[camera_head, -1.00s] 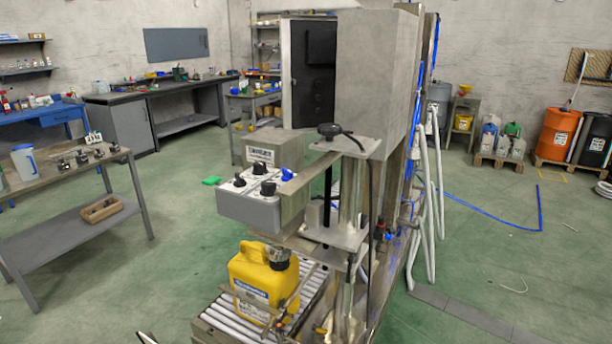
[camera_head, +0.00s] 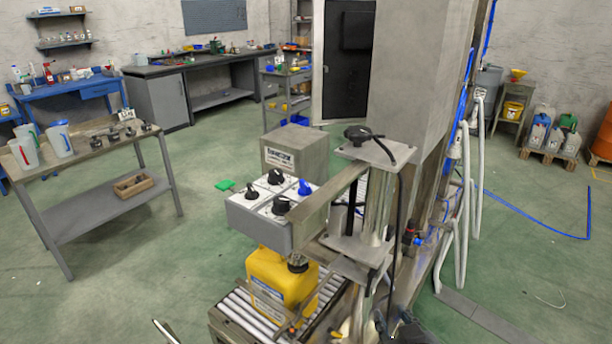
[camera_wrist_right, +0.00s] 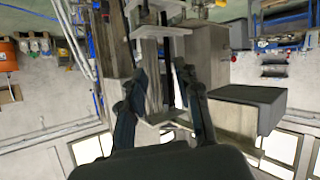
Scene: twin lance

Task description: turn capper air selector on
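A grey control box (camera_head: 258,235) stands over the conveyor in the head view. Its sloped face carries several black selector knobs, including a near one (camera_head: 281,205), and one blue knob (camera_head: 304,187) at the right. The labels are too small to read, so I cannot tell which is the capper air selector. My right gripper (camera_head: 402,328) shows only as a dark part at the bottom edge of the head view, apart from the box. In the right wrist view its two fingers (camera_wrist_right: 161,75) are spread with nothing held between them.
A yellow jerrycan (camera_head: 272,278) stands on the roller conveyor (camera_head: 245,318) below the box. A metal column with a black hand knob (camera_head: 360,134) rises right of the box. A shelf table (camera_head: 100,205) stands at left.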

